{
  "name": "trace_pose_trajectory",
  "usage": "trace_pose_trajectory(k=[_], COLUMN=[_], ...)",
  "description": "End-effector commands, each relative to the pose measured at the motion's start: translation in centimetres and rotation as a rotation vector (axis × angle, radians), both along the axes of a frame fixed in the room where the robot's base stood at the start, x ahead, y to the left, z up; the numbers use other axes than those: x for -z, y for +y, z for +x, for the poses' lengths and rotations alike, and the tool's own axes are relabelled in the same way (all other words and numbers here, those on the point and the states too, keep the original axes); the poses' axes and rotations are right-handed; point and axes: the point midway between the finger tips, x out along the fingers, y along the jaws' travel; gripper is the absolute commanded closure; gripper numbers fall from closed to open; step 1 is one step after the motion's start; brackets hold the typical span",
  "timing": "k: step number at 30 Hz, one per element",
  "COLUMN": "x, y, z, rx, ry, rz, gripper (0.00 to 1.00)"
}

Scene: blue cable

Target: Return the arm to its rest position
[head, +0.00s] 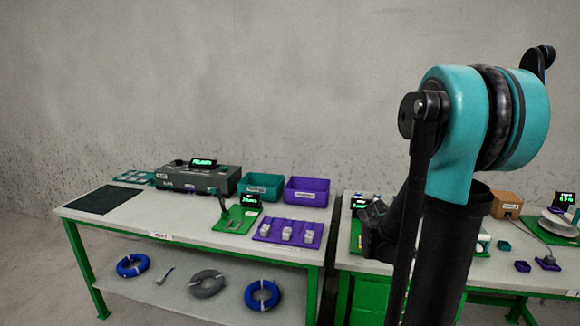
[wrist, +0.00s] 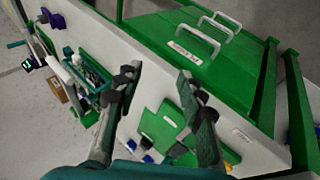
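My arm (head: 462,130), teal and black, stands folded in the right half of the head view, in front of the right bench. In the wrist view my gripper (wrist: 158,82) shows two dark fingers spread well apart, with nothing between them. Beyond the fingers are the white bench edge and green parts. I cannot tell the gripper clearly in the head view. A blue cable coil (head: 132,265) and another blue coil (head: 262,295) lie on the left bench's lower shelf, with a grey coil (head: 207,284) between them.
The left bench (head: 130,222) carries a dark mat (head: 104,199), a grey device (head: 198,180), a teal bin (head: 264,187), a purple bin (head: 306,192) and a purple tray (head: 275,231). A white spool (head: 558,222) and a brown box (head: 506,205) sit on the right bench.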

Motion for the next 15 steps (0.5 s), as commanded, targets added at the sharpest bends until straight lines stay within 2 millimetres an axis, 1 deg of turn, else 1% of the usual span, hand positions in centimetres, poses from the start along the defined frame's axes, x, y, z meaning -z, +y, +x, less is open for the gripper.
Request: trace_pose_trajectory(k=[1,9,12,15], x=[0.3,2.3,2.9,3.4], y=[1.7,10.7,13.5,15.7], z=[-1.4,-7.5,-9.5,-11.0], rx=[-0.023,-0.126,-0.155,-0.176], ry=[-0.012,-0.085,-0.110,-0.130], rz=[0.053,0.349,0.445,0.519], gripper=[0.61,0.61,0.61,0.61])
